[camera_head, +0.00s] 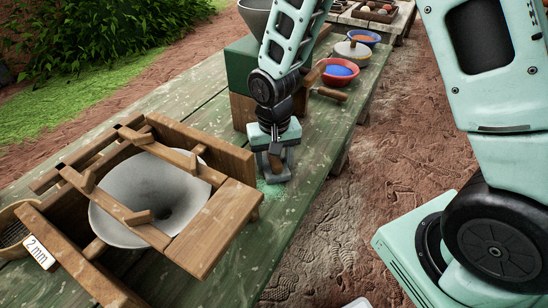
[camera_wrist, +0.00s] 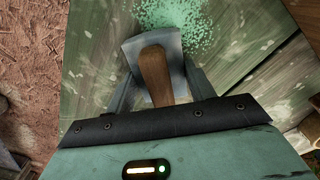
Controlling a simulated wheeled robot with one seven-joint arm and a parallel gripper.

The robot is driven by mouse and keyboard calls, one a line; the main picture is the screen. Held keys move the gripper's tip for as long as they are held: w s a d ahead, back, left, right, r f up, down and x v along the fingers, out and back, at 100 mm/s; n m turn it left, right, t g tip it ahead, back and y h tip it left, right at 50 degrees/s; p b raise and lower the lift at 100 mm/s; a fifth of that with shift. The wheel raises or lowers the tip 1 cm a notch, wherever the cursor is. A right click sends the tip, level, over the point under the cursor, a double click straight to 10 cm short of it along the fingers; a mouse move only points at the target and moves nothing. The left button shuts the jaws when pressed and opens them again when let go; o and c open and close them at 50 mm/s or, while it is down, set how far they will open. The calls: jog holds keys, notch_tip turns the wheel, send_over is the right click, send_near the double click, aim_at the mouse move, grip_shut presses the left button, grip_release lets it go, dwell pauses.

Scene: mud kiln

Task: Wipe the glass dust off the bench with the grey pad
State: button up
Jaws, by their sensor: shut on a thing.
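My gripper (camera_head: 276,158) is shut on the brown wooden handle (camera_wrist: 155,75) of the grey pad (camera_wrist: 135,44). The pad also shows in the head view (camera_head: 275,176), low against the green bench (camera_head: 306,175); I cannot tell whether it touches the top. Pale green glass dust (camera_wrist: 190,24) lies on the bench just beyond and beside the pad in the wrist view. In the head view the dust (camera_head: 272,192) shows around the pad's near and left side. Part of it may be hidden under the pad.
A wooden frame with a grey funnel (camera_head: 150,200) stands to the left of my gripper. A green and brown box (camera_head: 245,75) stands behind it. Bowls of blue (camera_head: 338,71) and orange (camera_head: 364,38) powder sit farther along the bench. The bench's right edge is close.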

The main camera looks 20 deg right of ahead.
aim_at(267, 173)
jog(key=shift+f, duration=0.1)
jog(key=shift+s+a, duration=0.55)
jog(key=shift+a, duration=0.2)
jog(key=shift+s+a, duration=0.5)
jog(key=shift+a, duration=0.2)
jog(key=shift+s+a, duration=0.5)
jog(key=shift+a, duration=0.2)
jog(key=shift+s+a, duration=0.5)
jog(key=shift+a, duration=0.15)
jog(key=shift+s+a, duration=0.45)
jog(key=shift+a, duration=0.15)
jog(key=shift+s+a, duration=0.4)
jog(key=shift+a, duration=0.2)
jog(key=shift+w+d, duration=0.1)
jog(key=shift+d, duration=0.15)
jog(key=shift+s+a+r, duration=0.2)
jog(key=shift+s, duration=0.5)
jog(key=shift+w+d+r+p, duration=0.15)
jog(key=shift+w+d+p, duration=0.2)
jog(key=shift+d, duration=0.2)
jog(key=shift+w+d+r+p, duration=0.1)
jog(key=shift+w+d+p, duration=0.15)
jog(key=shift+d, duration=0.25)
jog(key=shift+w+d+f, duration=0.1)
